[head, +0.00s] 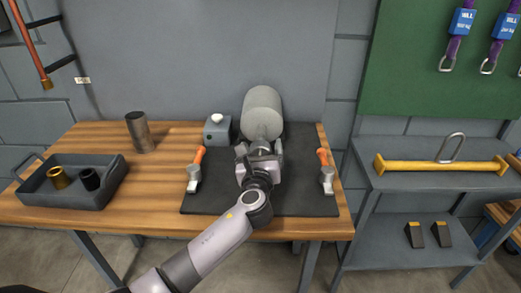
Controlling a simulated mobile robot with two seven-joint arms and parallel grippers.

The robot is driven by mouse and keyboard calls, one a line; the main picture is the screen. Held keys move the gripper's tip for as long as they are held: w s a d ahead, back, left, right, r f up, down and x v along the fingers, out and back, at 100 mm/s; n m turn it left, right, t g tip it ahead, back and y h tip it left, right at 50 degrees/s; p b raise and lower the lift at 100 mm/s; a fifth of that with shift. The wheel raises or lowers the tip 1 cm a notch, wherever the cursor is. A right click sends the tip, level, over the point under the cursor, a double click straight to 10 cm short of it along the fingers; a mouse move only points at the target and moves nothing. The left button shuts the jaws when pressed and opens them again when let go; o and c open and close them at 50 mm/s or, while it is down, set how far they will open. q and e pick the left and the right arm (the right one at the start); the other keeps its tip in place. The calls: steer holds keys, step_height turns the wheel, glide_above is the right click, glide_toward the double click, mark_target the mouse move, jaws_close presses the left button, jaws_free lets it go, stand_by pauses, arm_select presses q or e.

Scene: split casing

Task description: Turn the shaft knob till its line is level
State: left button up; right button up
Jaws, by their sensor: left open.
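The grey casing (262,102) is a large cylinder lying on the dark mat (222,198) at the back of the workbench, with a narrower neck toward me. My left gripper (260,149) is open at the front of the casing, at the neck. The shaft knob and its line are hidden behind my gripper and wrist, so I cannot tell the line's angle or whether the fingers touch the knob. My right gripper is not in view.
A small grey box (217,132) with a white top and a metal cup (139,132) stand to the left. A grey tray (72,198) holds a brass ring and a black ring.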

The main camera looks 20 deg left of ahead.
arm_select(q)
steer(key=c, duration=1)
steer(key=shift+c, duration=0.2)
